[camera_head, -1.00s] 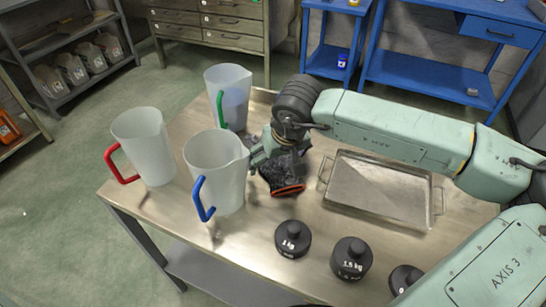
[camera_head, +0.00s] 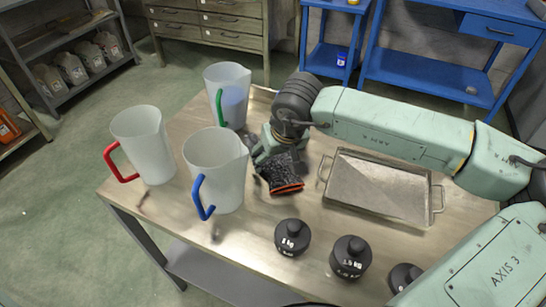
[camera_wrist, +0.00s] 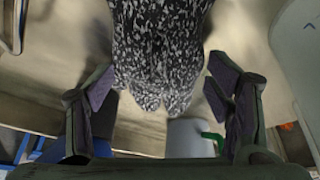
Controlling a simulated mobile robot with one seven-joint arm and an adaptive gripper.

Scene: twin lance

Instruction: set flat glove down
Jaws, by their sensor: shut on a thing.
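The glove (camera_head: 281,173) is dark with white speckles and has an orange-edged cuff. It is in my gripper (camera_head: 268,153), over the steel table (camera_head: 180,215) between the blue-handled jug and the metal tray. In the wrist view the speckled glove (camera_wrist: 160,55) fills the space between the two finger pads of my gripper (camera_wrist: 160,92). The pads lie close along its sides. My wrist hides part of the glove in the head view, and I cannot tell whether its lower end touches the table.
Jugs with a blue (camera_head: 216,175), a red (camera_head: 144,145) and a green handle (camera_head: 228,95) stand to the left. A metal tray (camera_head: 433,200) lies to the right. Black weights (camera_head: 293,238) stand along the front edge. Bare table shows between glove and weights.

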